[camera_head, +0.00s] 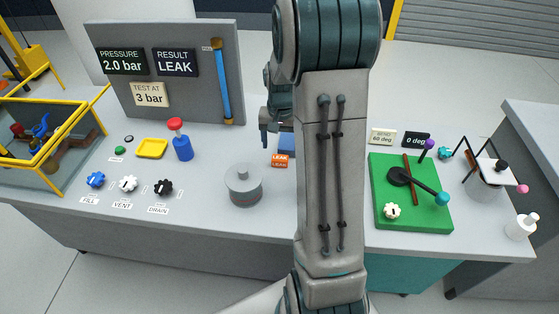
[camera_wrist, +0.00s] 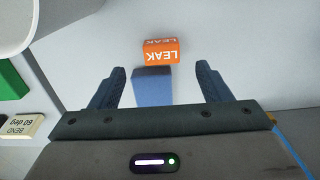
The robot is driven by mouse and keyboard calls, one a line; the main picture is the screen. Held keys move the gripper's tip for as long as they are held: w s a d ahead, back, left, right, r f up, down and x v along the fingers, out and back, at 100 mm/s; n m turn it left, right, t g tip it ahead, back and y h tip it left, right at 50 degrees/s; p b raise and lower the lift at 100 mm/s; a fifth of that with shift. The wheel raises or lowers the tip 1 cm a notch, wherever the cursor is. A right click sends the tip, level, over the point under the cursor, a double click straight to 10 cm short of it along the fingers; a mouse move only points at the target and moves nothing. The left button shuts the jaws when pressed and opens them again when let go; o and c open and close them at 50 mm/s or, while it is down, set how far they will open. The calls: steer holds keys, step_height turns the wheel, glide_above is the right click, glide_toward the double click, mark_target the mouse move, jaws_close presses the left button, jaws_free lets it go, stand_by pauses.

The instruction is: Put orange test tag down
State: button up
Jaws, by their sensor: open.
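The orange test tag (camera_head: 281,161), marked LEAK, sits on the bench top left of my arm in the head view. In the wrist view the orange tag (camera_wrist: 160,57) lies just beyond the fingertips, apart from both fingers. A blue block (camera_wrist: 153,88) shows between the fingers, next to the tag; part of this block (camera_head: 287,143) also shows behind the tag in the head view. My gripper (camera_wrist: 160,70) is open, with nothing visibly clamped. In the head view my gripper (camera_head: 267,130) is partly hidden by my arm.
A grey cylinder (camera_head: 243,186) stands left of the tag. A grey panel (camera_head: 175,95) rises behind. A green board (camera_head: 435,212) lies right of my arm.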

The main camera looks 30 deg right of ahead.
steer(key=shift+w+f, duration=0.1)
steer(key=shift+f, duration=2.8)
steer(key=c, duration=1.1)
steer(key=shift+c, duration=0.2)
steer(key=shift+r, duration=0.1)
step_height(320, 180, up, 10)
step_height(320, 180, up, 7)
steer(key=p, duration=0.4)
glide_above(280, 158)
